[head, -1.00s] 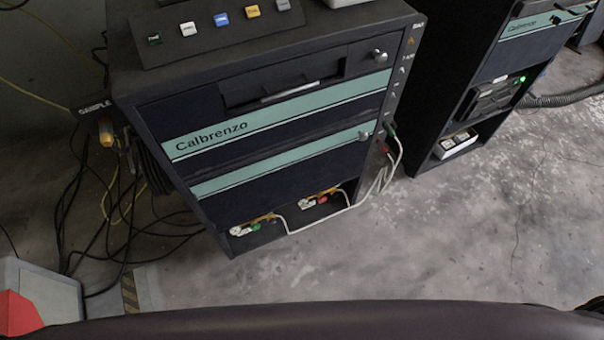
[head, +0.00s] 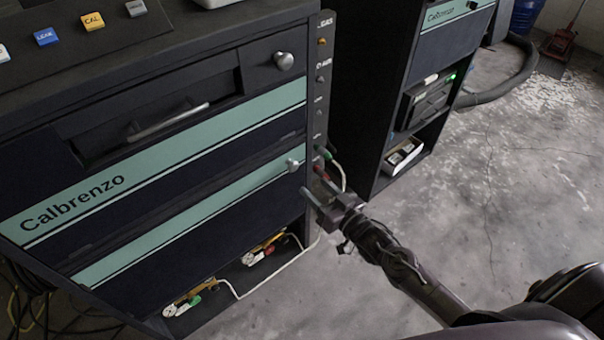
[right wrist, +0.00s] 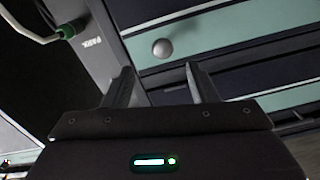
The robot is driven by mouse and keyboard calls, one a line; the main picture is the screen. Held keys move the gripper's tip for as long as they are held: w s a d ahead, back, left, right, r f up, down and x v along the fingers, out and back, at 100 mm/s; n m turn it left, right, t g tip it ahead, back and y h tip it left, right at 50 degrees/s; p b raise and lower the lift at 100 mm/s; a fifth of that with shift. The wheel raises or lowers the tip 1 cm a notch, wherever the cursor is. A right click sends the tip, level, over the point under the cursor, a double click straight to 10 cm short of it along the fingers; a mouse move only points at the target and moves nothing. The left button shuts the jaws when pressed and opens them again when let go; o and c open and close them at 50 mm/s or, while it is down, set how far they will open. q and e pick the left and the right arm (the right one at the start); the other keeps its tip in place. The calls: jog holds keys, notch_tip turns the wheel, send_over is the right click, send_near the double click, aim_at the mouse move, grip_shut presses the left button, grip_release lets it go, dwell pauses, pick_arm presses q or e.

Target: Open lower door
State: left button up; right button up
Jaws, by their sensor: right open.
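The lower door (head: 200,235) is the dark panel with a teal stripe on the front of the Calbrenzo cabinet. It looks shut. Its round silver knob (head: 292,165) sits at the right end of the stripe. My right gripper (head: 312,183) is open and empty, just below and right of the knob in the head view. In the right wrist view the knob (right wrist: 162,47) shows beyond the gap between my two fingertips (right wrist: 158,70), apart from them. My left gripper is not in view.
A side strip (head: 319,80) with labels and plugged cables runs beside the door; a white cable (head: 340,172) hangs near my gripper. The upper door (head: 75,200) has its own stripe. Tools lie in the open bottom shelf (head: 225,285). A second cabinet (head: 365,100) stands right; floor is clear in front.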

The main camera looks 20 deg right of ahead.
aim_at(295, 168)
jog(key=x, duration=0.7)
jog(key=shift+w+a+r, duration=0.2)
jog(key=shift+w+a, duration=0.05)
grip_shut()
